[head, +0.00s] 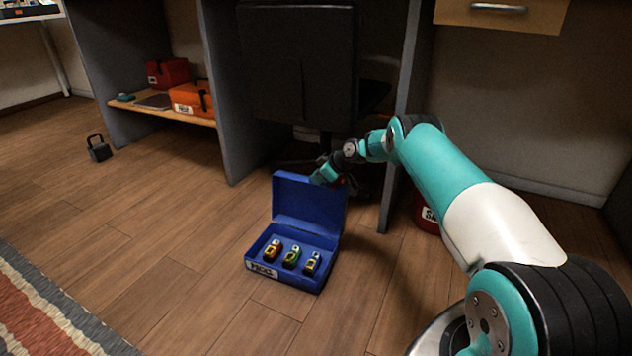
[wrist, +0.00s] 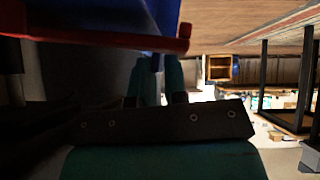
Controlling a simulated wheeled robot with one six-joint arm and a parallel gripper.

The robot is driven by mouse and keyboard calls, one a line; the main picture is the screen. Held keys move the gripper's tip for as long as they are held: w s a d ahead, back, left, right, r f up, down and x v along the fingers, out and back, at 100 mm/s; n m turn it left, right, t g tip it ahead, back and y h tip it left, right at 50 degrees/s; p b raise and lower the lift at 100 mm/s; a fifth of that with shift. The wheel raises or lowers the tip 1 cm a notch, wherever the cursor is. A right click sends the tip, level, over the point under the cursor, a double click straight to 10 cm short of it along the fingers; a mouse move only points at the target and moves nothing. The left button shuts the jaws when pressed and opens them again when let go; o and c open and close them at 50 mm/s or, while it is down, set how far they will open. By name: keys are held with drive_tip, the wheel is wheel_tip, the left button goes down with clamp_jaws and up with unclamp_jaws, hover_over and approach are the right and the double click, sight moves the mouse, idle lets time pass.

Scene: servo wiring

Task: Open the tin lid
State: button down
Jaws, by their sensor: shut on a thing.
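The blue tin (head: 283,281) sits on the wooden floor with a white label on its front. Its lid (head: 303,208) stands up, roughly upright, at the back of the tin. Three small servo-like parts, one red and yellow (head: 272,251), one green (head: 291,257) and one yellow (head: 311,263), stand in the tin. My gripper (head: 320,181) is at the top right edge of the lid and shut on it. The fingertips are small and partly hidden in the head view. In the wrist view a dark blue surface, likely the lid (wrist: 110,18), fills the top left above a red bar.
A black chair (head: 298,65) stands behind the tin under a desk. A shelf (head: 170,112) with red and orange boxes is at left. Floor left of the tin is clear.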

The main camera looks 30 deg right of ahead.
drive_tip(key=shift+d+f, duration=0.15)
drive_tip(key=c, duration=1.3)
unclamp_jaws()
drive_tip(key=shift+d, duration=0.1)
drive_tip(key=shift+o, duration=0.2)
drive_tip(key=shift+s+r+p, duration=0.15)
drive_tip(key=shift+r+p, duration=0.15)
drive_tip(key=shift+r, duration=0.1)
drive_tip(key=p+v, duration=0.8)
drive_tip(key=v, duration=0.8)
drive_tip(key=shift+s+d, duration=0.25)
drive_tip(key=shift+s, duration=0.1)
drive_tip(key=shift+r, duration=0.15)
